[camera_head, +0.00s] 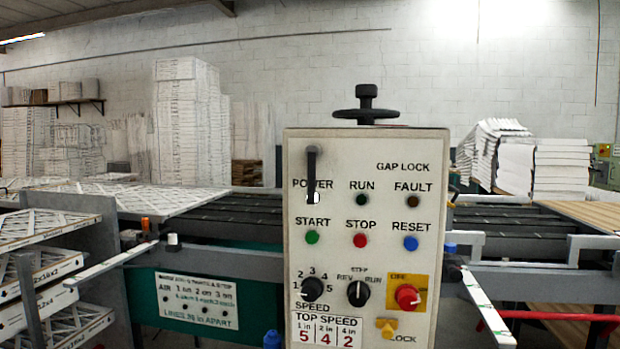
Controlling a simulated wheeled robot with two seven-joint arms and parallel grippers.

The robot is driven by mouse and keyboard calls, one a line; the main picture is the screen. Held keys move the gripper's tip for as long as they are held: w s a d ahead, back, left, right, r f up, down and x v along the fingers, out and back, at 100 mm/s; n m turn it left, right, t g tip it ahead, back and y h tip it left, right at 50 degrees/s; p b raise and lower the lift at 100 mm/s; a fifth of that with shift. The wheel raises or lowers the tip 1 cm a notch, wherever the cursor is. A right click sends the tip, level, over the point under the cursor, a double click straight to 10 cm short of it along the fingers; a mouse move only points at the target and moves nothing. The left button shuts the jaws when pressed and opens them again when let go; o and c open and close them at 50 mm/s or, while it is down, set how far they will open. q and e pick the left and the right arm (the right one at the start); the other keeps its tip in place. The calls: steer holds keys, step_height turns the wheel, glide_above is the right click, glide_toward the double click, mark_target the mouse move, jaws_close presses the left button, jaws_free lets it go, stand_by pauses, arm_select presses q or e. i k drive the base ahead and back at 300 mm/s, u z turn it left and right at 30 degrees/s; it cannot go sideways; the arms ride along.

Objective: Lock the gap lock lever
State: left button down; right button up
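A pale grey control box (298,240) stands upright in the centre, facing me. A black lever (312,172) hangs vertically on its upper left, over the POWER label, with a light-coloured lower end. The words GAP LOCK are printed at the upper right of the panel, apart from this lever. A black knob with a wide disc (366,113) sits on top of the box. A small yellow piece (387,326) is at the lower right, above a partly readable LOCK label. I cannot tell for sure which part is the gap lock lever. Neither of my grippers is visible.
The panel also carries a green START button (312,237), a red STOP button (360,240), a blue RESET button (411,243) and rotary knobs. Metal rails flank the box. Racked filters (40,272) stand at left; stacked filters (560,168) stand at the back right.

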mark_target(312, 152)
steer(key=z, duration=0.4)
steer(key=i, duration=0.35)
steer(key=z, duration=0.35)
